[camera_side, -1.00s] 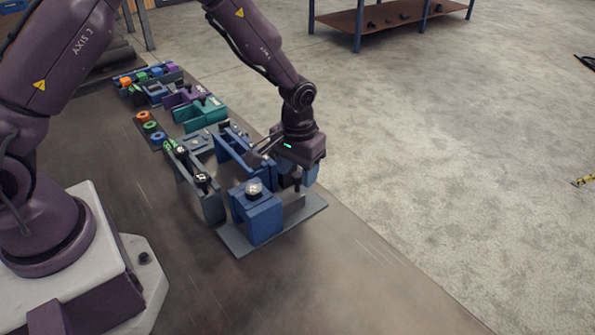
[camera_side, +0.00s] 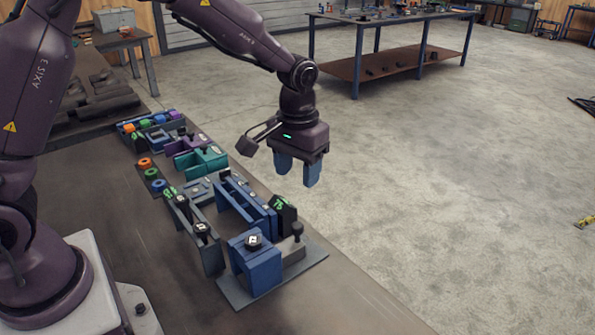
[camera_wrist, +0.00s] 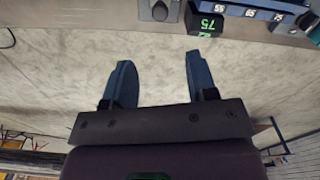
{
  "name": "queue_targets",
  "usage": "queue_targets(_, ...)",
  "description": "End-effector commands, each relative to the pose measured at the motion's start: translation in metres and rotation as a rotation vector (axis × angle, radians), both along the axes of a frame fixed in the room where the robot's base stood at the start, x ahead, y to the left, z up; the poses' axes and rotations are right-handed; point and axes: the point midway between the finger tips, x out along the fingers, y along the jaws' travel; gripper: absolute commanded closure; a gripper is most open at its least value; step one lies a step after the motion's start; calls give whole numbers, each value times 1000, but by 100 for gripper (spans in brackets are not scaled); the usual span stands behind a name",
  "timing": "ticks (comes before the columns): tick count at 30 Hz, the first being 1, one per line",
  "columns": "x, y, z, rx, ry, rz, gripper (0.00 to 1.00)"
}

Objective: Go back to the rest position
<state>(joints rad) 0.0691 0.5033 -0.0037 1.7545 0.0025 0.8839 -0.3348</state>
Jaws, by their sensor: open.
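My gripper (camera_side: 298,178) hangs above the right edge of the bench, with its blue fingers apart and nothing between them. In the wrist view my gripper (camera_wrist: 160,75) also shows two separated blue fingers, with only floor visible between them. Below it to the left in the side view, a blue block (camera_side: 256,268) with a black numbered knob stands on a grey base plate (camera_side: 240,298). A black piece with green marking (camera_side: 284,213) stands behind it on the same assembly. In the wrist view this black piece (camera_wrist: 205,20) shows the number 75.
A dark bench (camera_side: 130,235) carries a row of fixtures, with a teal block (camera_side: 203,160) and coloured rings (camera_side: 151,173) farther back. A blue-legged table (camera_side: 390,62) stands behind on the concrete floor.

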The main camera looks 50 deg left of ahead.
Motion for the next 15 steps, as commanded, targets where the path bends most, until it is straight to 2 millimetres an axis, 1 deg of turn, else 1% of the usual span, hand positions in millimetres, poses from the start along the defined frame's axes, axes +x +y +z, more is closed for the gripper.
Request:
queue_targets(3, 0, 0, 0, 0, 0, -21, 48)
queue_targets(4, -3, 0, -2, 1, 9, -39, 48)
queue_targets(6, -19, 1, -8, 1, 46, -78, 48)
queue_targets(8, -33, 3, 2, 1, 45, -110, 48)
queue_targets(11, -56, 7, 25, 0, 20, -154, 48)
queue_targets(15, -93, 13, 60, 3, -45, -206, 48)
